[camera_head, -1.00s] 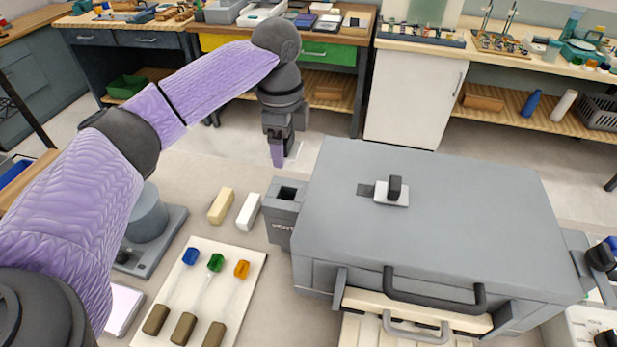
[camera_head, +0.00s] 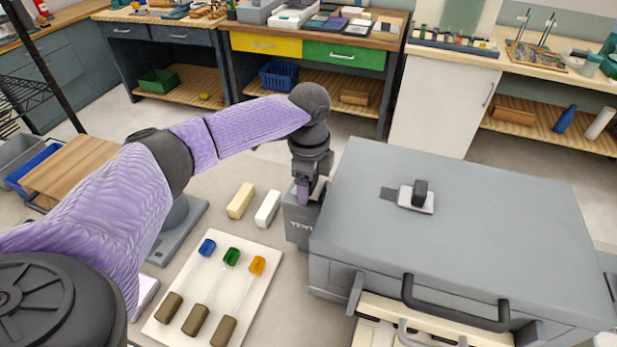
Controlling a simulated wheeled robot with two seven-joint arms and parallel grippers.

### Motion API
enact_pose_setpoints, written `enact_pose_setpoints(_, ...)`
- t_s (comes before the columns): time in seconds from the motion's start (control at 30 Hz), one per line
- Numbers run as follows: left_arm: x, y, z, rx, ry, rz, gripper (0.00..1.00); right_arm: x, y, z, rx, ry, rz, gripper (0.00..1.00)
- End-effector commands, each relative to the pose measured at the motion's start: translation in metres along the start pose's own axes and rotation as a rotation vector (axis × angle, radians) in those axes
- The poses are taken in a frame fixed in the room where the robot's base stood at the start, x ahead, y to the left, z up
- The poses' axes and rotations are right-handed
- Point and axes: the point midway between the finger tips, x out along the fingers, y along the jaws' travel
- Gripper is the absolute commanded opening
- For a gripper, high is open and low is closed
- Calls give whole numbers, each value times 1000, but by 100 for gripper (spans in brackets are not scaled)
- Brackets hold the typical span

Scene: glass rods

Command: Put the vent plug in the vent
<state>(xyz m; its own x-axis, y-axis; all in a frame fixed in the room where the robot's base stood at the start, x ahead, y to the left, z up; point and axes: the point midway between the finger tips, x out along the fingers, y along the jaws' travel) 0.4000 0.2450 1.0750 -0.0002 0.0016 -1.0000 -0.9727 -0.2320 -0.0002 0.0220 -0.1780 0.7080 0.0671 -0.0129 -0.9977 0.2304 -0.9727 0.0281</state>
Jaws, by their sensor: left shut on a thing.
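My left gripper (camera_head: 304,183) points down at the top of the grey vent box (camera_head: 298,232), whose front bears lettering. The fingers and the box rim hide the opening, so I cannot tell how far the plug is inside. The vent box stands against the left side of a large grey furnace-like case (camera_head: 470,235). My right gripper is not in view.
A black knob on a white base (camera_head: 420,197) sits on the case's lid. A cream block (camera_head: 240,200) and a white block (camera_head: 267,208) lie left of the vent. A pale board (camera_head: 259,293) carries rods with blue, green and orange ends. A black handle (camera_head: 455,305) juts out in front.

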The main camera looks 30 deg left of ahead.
Motion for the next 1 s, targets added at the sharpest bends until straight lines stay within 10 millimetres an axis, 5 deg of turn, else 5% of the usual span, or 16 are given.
enact_pose_setpoints(0.13,3,0,0,-1,-1,1,17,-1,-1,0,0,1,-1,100)
enact_pose_setpoints(0.17,3,0,0,-1,-1,1,77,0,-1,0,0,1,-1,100)
enact_pose_setpoints(0.27,4,0,0,-1,-2,2,98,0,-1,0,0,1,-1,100)
enact_pose_setpoints(0.73,2,2,0,1,-3,8,100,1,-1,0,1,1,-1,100)
enact_pose_setpoints(1.0,-72,0,0,0,1,-1,100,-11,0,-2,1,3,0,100)
